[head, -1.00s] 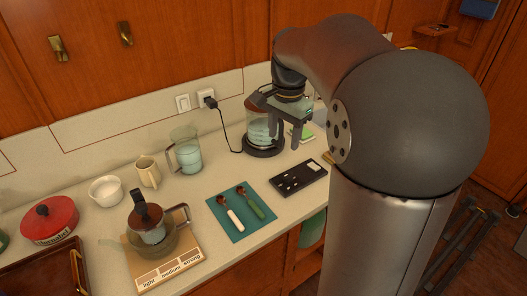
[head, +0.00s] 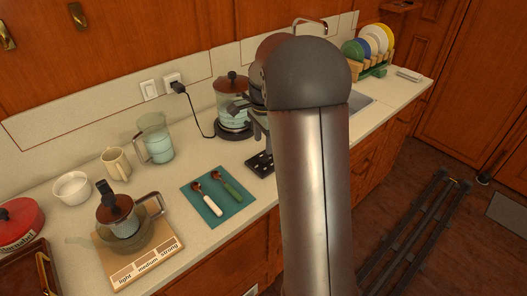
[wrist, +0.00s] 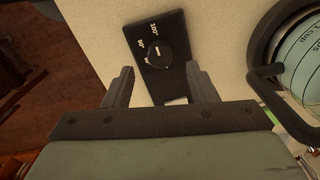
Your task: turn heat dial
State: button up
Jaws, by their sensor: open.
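A black panel (wrist: 139,25) with a round dial (wrist: 155,54) lies on the counter in the wrist view. The dial has a pale mark, and white lettering is printed around it, too small to read surely. My gripper (wrist: 160,76) is open and empty, its fingers apart on either side of the panel, with the dial between and beyond the tips. In the head view, my gripper (head: 257,126) is partly hidden by my arm. It is beside the glass kettle (head: 232,100), above a black panel (head: 262,163) that is also partly hidden.
The kettle's glass and handle (wrist: 262,72) are close to the right finger in the wrist view. A teal mat (head: 222,215) with two spoons, a glass jug (head: 157,145), a mug (head: 116,163) and a brewer on a wooden board (head: 112,268) stand leftward. A dish rack (head: 372,70) stands at the right.

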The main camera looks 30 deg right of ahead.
aim_at(264, 155)
notch_tip(264, 155, down, 5)
jog(key=shift+f, duration=0.1)
dwell(0.3)
jog(key=c, duration=1)
